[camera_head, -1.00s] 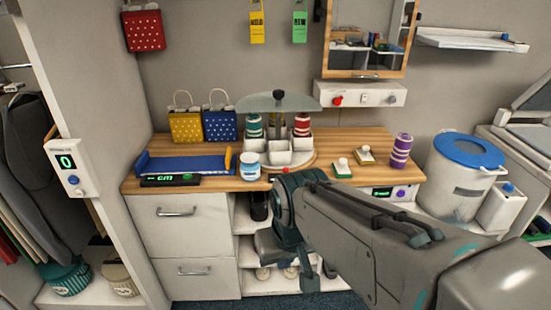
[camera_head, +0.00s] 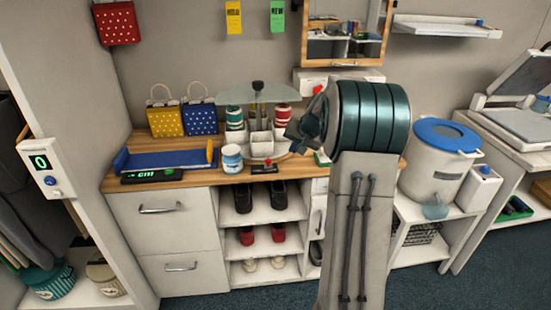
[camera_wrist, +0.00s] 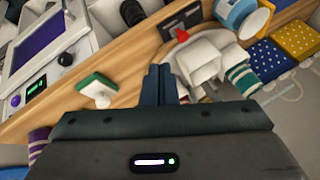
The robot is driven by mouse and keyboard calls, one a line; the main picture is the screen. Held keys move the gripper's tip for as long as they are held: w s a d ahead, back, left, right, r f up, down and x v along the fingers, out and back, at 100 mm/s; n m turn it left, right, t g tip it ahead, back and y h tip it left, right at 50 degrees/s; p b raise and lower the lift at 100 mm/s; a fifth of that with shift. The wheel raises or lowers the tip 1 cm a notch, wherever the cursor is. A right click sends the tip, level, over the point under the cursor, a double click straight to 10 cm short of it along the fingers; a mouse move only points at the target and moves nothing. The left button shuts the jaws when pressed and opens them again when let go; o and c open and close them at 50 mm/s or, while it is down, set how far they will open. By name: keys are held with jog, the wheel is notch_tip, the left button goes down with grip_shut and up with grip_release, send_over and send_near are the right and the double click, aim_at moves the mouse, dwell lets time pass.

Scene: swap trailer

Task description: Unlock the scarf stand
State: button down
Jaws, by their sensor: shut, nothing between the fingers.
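The scarf stand (camera_head: 257,148) stands on the wooden counter, with white cups, rolled striped scarves, a clear round top and a black knob (camera_head: 257,86). A small red lever (camera_head: 267,161) on a dark plate sits at its front base. In the wrist view the lever (camera_wrist: 182,35) and the white cups (camera_wrist: 200,62) lie beyond my fingertips. My gripper (camera_wrist: 163,72) is shut and empty, close beside the cups and apart from the lever.
A white-blue jar (camera_head: 231,158) stands left of the lever, beside a blue tray (camera_head: 165,159) and gift bags. A green-topped stamp (camera_wrist: 97,88) lies on the counter near my fingers. A white bucket (camera_head: 440,170) stands right of my arm. Shoes fill the shelves below.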

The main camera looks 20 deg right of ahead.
jog(key=shift+w+d+f, duration=0.2)
jog(key=shift+w+d, duration=0.1)
jog(key=shift+d, duration=0.3)
jog(key=shift+f, duration=0.1)
jog(key=p, duration=0.2)
send_near(272, 165)
notch_tip(272, 165, down, 2)
jog(key=d, duration=0.3)
jog(key=w+a, duration=0.1)
jog(key=a+f+p, duration=0.1)
jog(key=shift+w+a+f, duration=0.1)
jog(key=shift+w+a, duration=0.2)
jog(key=shift+w, duration=0.1)
jog(key=shift+w+a+f, duration=0.2)
jog(key=shift+w+a, duration=0.15)
jog(key=shift+w, duration=0.05)
